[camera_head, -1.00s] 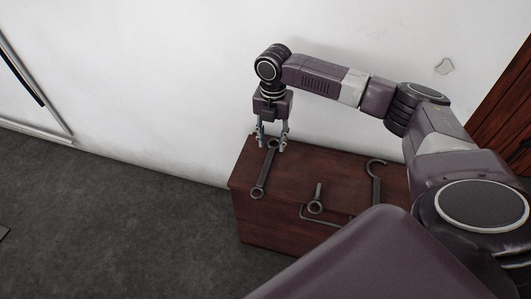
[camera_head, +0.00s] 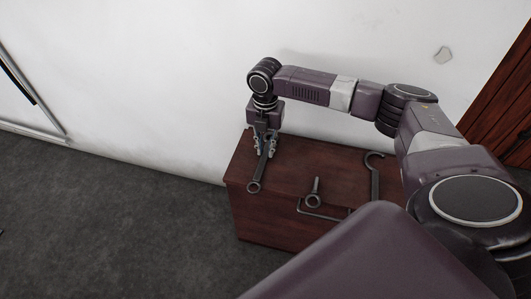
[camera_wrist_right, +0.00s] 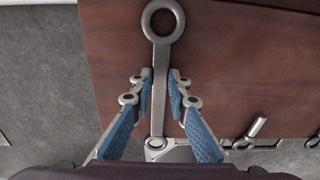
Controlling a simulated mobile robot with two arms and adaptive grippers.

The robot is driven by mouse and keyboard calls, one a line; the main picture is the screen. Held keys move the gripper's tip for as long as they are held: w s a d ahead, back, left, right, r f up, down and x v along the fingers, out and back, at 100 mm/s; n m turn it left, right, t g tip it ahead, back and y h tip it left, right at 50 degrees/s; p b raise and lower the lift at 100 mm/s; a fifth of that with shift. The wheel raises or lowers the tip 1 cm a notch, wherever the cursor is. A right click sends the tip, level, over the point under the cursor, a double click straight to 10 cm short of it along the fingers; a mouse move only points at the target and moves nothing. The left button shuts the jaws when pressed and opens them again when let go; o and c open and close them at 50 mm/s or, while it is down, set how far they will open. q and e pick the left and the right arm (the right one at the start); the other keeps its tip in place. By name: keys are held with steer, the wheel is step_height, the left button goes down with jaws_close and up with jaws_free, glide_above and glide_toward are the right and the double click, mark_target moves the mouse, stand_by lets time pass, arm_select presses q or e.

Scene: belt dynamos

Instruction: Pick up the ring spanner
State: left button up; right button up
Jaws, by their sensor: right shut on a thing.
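The ring spanner (camera_head: 256,179) is a long grey bar with a large ring at one end and a smaller one at the other. It lies near the left end of the dark red wooden chest's top (camera_head: 290,160). I cannot tell any gap between spanner and chest. My left gripper is not in view.
A white wall (camera_head: 150,90) stands close behind. Grey floor (camera_head: 130,220) is open to the left.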

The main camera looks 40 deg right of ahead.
steer(key=shift+r, duration=0.1)
jaws_close()
steer(key=shift+w+r, duration=0.1)
steer(key=shift+r, duration=0.3)
step_height(320, 180, up, 4)
steer(key=shift+f+p, duration=0.1)
steer(key=shift+p, duration=0.7)
step_height(320, 180, up, 4)
steer(key=p, duration=0.1)
step_height(320, 180, up, 10)
steer(key=p, duration=0.2)
glide_above(265, 152)
arm_select(q)
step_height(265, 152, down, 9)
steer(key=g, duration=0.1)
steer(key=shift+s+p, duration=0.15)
steer(key=shift+p, duration=0.2)
arm_select(e)
steer(key=shift+r, duration=0.7)
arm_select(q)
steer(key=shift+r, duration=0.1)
